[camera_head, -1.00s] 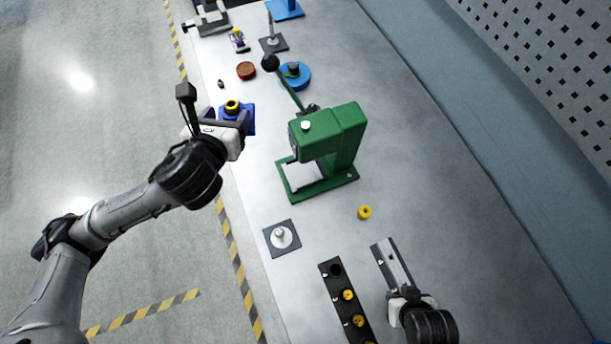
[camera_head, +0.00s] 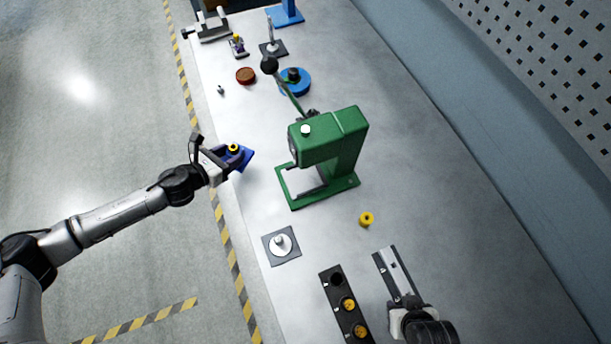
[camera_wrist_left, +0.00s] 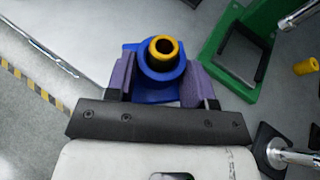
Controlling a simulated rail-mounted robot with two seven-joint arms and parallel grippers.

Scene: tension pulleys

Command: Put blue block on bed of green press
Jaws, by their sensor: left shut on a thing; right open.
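The blue block (camera_head: 243,161), with a yellow ring on its top, is between the fingers of my left gripper (camera_head: 232,158), which is shut on it. In the left wrist view the blue block (camera_wrist_left: 160,85) shows upright between the purple finger pads. The green press (camera_head: 330,140) stands to the right of the block, with its lever toward the back. Its bed (camera_head: 308,180) is empty and lies apart from the block; the press base (camera_wrist_left: 235,55) also shows in the left wrist view. My right gripper (camera_head: 393,275) is open and empty at the front right.
A square plate with a peg (camera_head: 281,244) and a black rack with yellow rings (camera_head: 346,303) are in front. A blue round fixture (camera_head: 295,82) and a brown disc (camera_head: 246,76) lie behind. The bench's right side is clear.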

